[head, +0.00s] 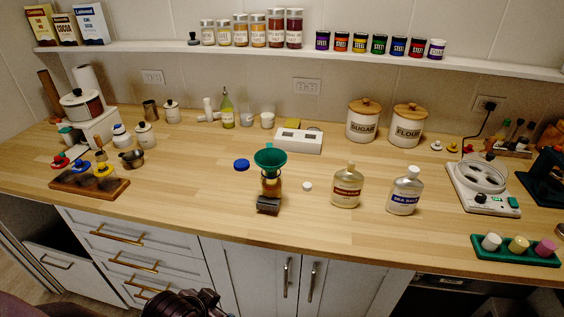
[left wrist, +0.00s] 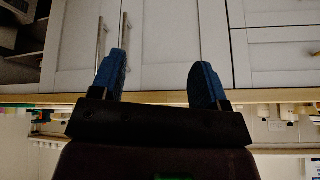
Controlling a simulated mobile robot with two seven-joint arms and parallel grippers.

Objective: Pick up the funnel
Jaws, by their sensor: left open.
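The green funnel (head: 270,157) sits upright in the mouth of a small jar (head: 271,184) near the middle of the counter. A dark block (head: 268,204) is just in front of the jar. In the left wrist view my left gripper (left wrist: 160,85) is open, with its two blue-tipped fingers apart and nothing between them. It faces the cabinet doors, and the funnel does not show in that view. In the head view a dark part of my arm (head: 195,303) shows at the bottom edge, below the counter front. My right gripper is not in view.
A blue cap (head: 241,165) lies left of the funnel and a white cap (head: 308,186) right of it. A white scale (head: 298,140) is behind. The counter left of the funnel is mostly clear.

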